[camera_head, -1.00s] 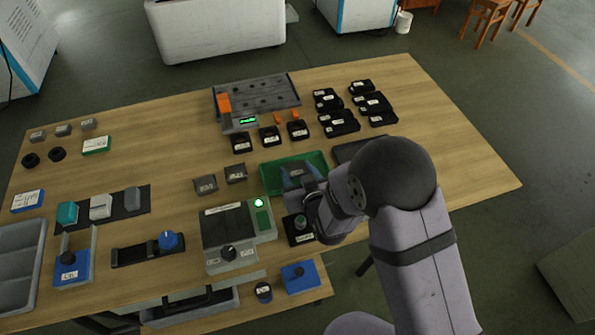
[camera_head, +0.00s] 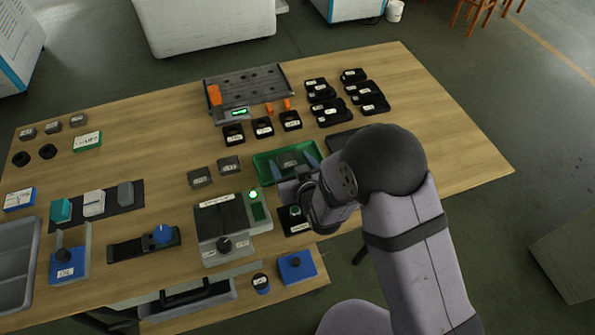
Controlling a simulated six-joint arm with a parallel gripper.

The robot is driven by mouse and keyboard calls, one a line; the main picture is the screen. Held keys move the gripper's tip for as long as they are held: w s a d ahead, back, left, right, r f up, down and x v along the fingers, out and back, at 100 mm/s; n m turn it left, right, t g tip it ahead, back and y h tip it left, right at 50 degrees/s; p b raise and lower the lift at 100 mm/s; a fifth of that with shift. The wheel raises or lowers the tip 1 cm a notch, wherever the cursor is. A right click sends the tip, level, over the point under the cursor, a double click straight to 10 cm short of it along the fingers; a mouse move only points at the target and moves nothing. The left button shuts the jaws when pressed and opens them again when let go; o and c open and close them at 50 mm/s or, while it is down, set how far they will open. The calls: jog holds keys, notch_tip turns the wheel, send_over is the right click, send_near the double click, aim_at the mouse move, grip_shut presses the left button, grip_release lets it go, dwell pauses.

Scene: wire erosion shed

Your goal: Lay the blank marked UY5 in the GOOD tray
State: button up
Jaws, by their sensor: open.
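A green tray (camera_head: 259,164) lies on the table near the middle; I cannot read a GOOD mark on it. A grey blank (camera_head: 290,159) appears to lie in this tray, between my finger tips; its mark cannot be read. My gripper (camera_head: 291,165) is over the tray, its fingers spread apart on either side of that blank. Two more grey blanks with white labels, a left one (camera_head: 200,177) and a right one (camera_head: 229,165), stand on the table left of the tray. Their labels are too small to read, so I cannot tell which is UY5.
A grey device with a lit green lamp (camera_head: 223,224) stands in front of the tray. Behind are black labelled blocks (camera_head: 263,127) and a grey hole plate (camera_head: 259,84). A dark flat tray (camera_head: 344,139) lies right of the green one. The table's right end is clear.

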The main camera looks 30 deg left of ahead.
jog(key=b+v, duration=0.1)
jog(key=v, duration=0.8)
jog(key=shift+s+d+r, duration=0.15)
jog(key=shift+s+d, duration=0.1)
jog(key=shift+s+d+r+p, duration=0.25)
jog(key=shift+r+p, duration=0.1)
jog(key=shift+p, duration=0.85)
jog(key=p, duration=0.1)
jog(key=s+d+p, duration=0.1)
jog(key=shift+r+p, duration=0.2)
jog(key=shift+p, duration=0.2)
jog(key=shift+w, duration=0.1)
